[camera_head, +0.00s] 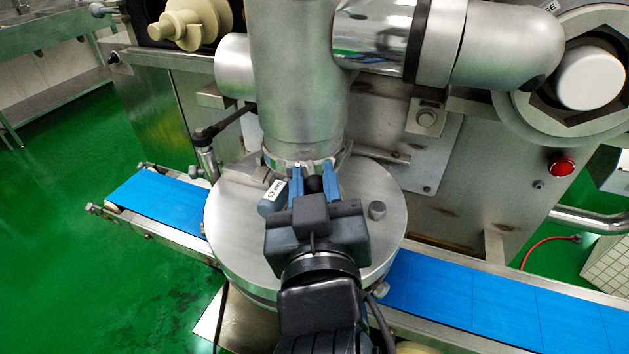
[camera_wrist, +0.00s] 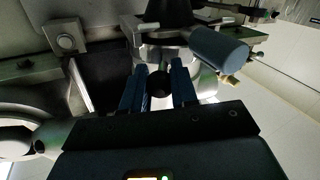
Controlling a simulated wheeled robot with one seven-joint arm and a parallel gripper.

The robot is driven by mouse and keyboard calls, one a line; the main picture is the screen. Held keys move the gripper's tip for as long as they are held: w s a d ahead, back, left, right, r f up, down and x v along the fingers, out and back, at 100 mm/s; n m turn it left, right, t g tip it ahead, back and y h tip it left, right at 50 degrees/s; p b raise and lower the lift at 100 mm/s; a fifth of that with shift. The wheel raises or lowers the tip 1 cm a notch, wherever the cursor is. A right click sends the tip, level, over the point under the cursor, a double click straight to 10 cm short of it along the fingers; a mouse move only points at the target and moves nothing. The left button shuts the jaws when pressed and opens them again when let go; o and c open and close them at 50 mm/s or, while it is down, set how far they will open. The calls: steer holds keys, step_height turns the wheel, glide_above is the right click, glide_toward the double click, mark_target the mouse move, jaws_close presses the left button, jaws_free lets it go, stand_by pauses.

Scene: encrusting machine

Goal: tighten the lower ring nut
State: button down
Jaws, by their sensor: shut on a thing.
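The lower ring nut (camera_head: 290,160) is a metal ring at the bottom of the vertical steel cylinder, partly hidden by my gripper. It also shows in the wrist view (camera_wrist: 165,51), just beyond my fingertips. A round black knob (camera_head: 313,184) sits in front of the ring. My gripper (camera_head: 312,180) has its two blue fingers on either side of this knob and is shut on it. The knob also shows between the fingers in the wrist view (camera_wrist: 160,84).
A blue-grey labelled cylinder (camera_head: 271,198) stands close to the left of my fingers. A blue conveyor belt (camera_head: 450,293) runs to both sides. The machine's steel wall rises behind.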

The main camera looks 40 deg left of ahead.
steer(key=c, duration=0.9)
jaws_free()
steer(key=b+v, duration=0.1)
steer(key=v, duration=0.6)
steer(key=shift+s+d, duration=0.25)
steer(key=shift+s, duration=0.05)
steer(key=s+d+f+m+h, duration=0.2)
steer(key=d+f, duration=0.4)
steer(key=d, duration=0.4)
steer(key=s+d+f+m+h, duration=0.1)
steer(key=s+d+f+h, duration=0.1)
steer(key=d+f, duration=0.6)
steer(key=s+d+m+h, duration=0.6)
steer(key=s+d, duration=1.1)
steer(key=d, duration=0.1)
steer(key=shift+s+r+m+h, duration=0.15)
steer(key=shift+r+m+h, duration=0.15)
steer(key=shift+h, duration=0.1)
